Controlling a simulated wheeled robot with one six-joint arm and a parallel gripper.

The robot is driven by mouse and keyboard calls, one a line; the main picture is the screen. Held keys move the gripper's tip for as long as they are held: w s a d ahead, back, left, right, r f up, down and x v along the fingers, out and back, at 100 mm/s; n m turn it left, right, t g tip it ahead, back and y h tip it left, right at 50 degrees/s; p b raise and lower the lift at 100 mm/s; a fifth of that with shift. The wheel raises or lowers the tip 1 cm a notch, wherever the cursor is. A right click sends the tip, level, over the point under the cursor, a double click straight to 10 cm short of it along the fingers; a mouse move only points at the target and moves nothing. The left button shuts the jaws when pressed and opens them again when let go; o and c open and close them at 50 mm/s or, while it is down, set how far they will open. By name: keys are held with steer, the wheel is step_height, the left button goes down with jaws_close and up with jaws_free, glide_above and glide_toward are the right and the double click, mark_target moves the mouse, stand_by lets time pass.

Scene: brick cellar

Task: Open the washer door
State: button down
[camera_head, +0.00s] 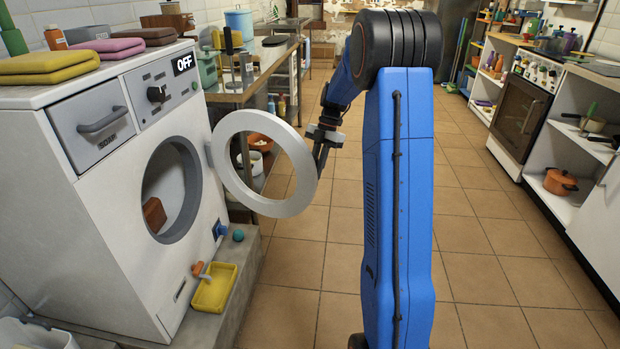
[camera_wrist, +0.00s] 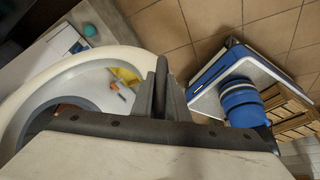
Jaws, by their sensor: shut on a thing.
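The white washer (camera_head: 85,210) stands at the left with an "OFF" display on its panel. Its round door (camera_head: 228,180), a pale ring with a see-through middle, is swung wide out from the front. The door's hinge side is at the washer's right front edge. The drum opening (camera_head: 190,165) is uncovered, with a brown block (camera_head: 154,214) inside. My gripper (camera_head: 322,150) is shut on the door's outer edge, on the side away from the hinge. In the wrist view the gripper fingers (camera_wrist: 165,95) close at the door ring (camera_wrist: 75,68); the exact contact is partly hidden.
A yellow tray (camera_head: 214,289) and a teal ball (camera_head: 238,235) lie on the grey ledge below the washer. A metal table (camera_head: 255,88) stands behind the door. The tiled floor (camera_head: 300,275) is clear. A stove (camera_head: 522,105) and shelves line the right.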

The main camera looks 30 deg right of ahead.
steer(key=shift+w+d, duration=0.55)
steer(key=shift+d, duration=0.1)
steer(key=c, duration=1.7)
jaws_free()
steer(key=shift+r, duration=0.1)
steer(key=v, duration=1.7)
steer(key=shift+w+r, duration=0.1)
steer(key=shift+r, duration=0.05)
steer(key=shift+a, duration=0.1)
